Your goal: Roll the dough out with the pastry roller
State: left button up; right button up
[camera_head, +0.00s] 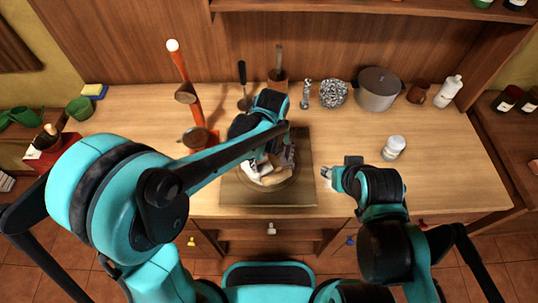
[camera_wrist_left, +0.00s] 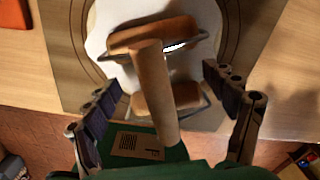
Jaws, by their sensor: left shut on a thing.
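The pastry roller (camera_wrist_left: 153,36) has two wooden cylinders on a metal frame, with a wooden handle running between my left gripper's fingers. It lies over the pale, flattened dough (camera_wrist_left: 104,22), which it partly hides in the left wrist view. The dough rests on a square wooden board (camera_head: 236,196) with a ring marking. My left gripper (camera_head: 270,165) is above the board, shut on the pastry roller; its arm covers part of the board in the head view. My right gripper (camera_head: 335,177) hovers by the board's right edge, away from the roller, and its finger opening is unclear.
An orange stand (camera_head: 187,85) is left of the board. A utensil holder (camera_head: 278,80), a metal pot (camera_head: 378,90) and a white bottle (camera_head: 448,91) stand along the back. A small white jar (camera_head: 394,147) is at right. The counter's front right is clear.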

pick_arm(q)
notch_tip(320, 180, up, 7)
jog(key=p, duration=0.5)
jog(key=shift+r, duration=0.1)
dwell(0.4)
jog(key=w+f, duration=0.1)
jog(key=w+a, duration=0.1)
jog(key=w, duration=0.1)
jog(key=w+a+f, duration=0.1)
jog(key=w, duration=0.1)
jog(key=shift+w+a+f, duration=0.15)
jog(key=shift+w+f, duration=0.1)
jog(key=shift+f, duration=0.1)
jog(key=shift+f+b, duration=1.55)
jog(key=shift+f, duration=0.5)
